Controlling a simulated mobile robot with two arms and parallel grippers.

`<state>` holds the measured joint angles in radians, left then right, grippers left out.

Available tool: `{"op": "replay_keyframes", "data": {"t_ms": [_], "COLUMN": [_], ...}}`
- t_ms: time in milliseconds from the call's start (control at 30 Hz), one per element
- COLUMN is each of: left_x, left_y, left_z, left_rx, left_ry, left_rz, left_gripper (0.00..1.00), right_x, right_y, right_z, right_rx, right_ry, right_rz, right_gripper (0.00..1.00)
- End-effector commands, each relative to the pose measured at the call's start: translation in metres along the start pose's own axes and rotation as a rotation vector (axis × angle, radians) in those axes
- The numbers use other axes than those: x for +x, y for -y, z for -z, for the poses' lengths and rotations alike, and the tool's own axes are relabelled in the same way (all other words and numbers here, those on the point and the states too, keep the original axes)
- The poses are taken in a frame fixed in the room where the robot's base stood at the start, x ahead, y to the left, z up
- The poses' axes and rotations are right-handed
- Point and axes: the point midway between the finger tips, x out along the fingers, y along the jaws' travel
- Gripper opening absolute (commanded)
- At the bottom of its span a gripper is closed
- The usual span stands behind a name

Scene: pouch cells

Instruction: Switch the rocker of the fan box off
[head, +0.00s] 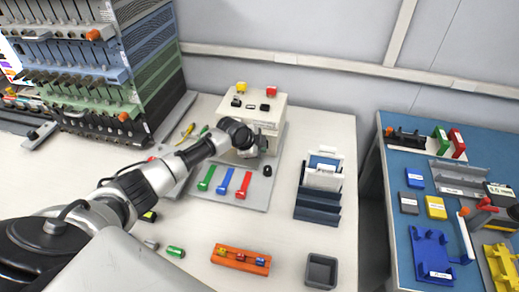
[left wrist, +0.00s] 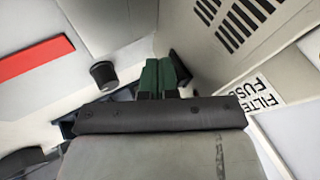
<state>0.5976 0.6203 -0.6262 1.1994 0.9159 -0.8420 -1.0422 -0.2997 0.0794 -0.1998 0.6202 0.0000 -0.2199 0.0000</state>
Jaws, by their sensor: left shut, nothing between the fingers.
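The cream fan box (head: 279,121) stands on a grey plate at the back of the table in the head view. Its slotted wall (left wrist: 205,62) fills the upper right of the left wrist view. My left gripper (head: 258,146) is at the box's front, near its lower part. In the left wrist view its green fingertips (left wrist: 159,74) are together and empty, close to the wall. A small dark part (left wrist: 180,68) sits right beside the fingertips; it may be the rocker, but its position is not readable. My right gripper is not in view.
A black knob (head: 267,170) and green, blue and red strips (head: 223,181) lie in front of the box. A dark rack (head: 318,197) stands to the right, an orange tray (head: 240,260) at the front. A tall equipment rack (head: 150,70) stands left.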

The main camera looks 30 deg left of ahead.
Motion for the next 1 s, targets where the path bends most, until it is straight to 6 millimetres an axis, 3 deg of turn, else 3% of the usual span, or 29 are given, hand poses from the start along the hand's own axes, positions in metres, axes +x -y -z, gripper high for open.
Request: {"op": "replay_keyframes", "data": {"t_ms": [567, 1000], "left_x": [-0.016, -0.017], "left_y": [0.011, 0.01], "left_z": [0.009, 0.011], "left_rx": [-0.001, -0.001], "left_ry": [-0.003, -0.003], "left_rz": [0.005, 0.004], "left_gripper": [0.0, 0.0], "right_x": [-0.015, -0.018], "right_y": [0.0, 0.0], "right_z": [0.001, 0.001], "right_rx": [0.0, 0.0], "right_ry": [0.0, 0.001], "right_rz": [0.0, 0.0], "right_gripper": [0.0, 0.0]}}
